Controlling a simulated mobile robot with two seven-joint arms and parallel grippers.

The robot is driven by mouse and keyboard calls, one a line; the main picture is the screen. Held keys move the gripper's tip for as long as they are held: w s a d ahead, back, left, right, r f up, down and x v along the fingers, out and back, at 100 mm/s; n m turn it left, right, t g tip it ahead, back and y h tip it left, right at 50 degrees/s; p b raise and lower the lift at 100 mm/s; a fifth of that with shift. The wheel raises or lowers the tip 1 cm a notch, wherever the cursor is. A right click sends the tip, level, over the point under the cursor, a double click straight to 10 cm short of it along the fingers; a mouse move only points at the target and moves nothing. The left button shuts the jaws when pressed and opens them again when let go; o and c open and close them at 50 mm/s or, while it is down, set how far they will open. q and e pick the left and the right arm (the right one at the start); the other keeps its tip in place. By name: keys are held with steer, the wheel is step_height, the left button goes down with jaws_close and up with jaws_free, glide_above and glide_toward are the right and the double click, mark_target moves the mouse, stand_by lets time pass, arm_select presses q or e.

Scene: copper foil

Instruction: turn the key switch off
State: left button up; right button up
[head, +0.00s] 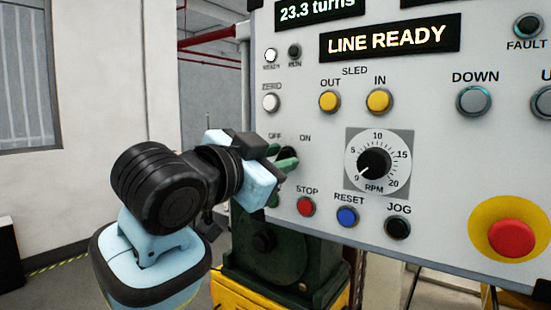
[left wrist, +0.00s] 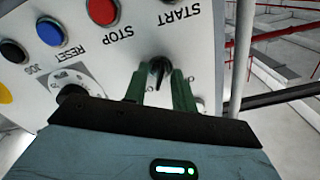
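The key switch (head: 290,155) is a small black turning knob on the grey control panel (head: 437,150), between the OFF and ON labels. In the head view my left gripper partly covers it. In the left wrist view the key switch (left wrist: 159,68) shows whole, with its grip close to upright in that upside-down picture. I cannot tell whether it stands at OFF or ON. My left gripper (head: 286,160) is at the panel; its green fingers (left wrist: 160,92) are apart, one on each side of the key, with a gap visible. My right gripper is not in view.
Below the key are the red STOP button (head: 306,206), blue RESET button (head: 347,216) and black JOG button (head: 397,227). The RPM dial (head: 374,163) is to the right. A large red button (head: 511,238) is at lower right. A green machine (head: 270,265) stands below the panel.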

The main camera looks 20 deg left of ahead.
arm_select(q)
jaws_close()
steer(key=n, duration=1.1)
steer(key=shift+n, duration=0.4)
stand_by(0.5)
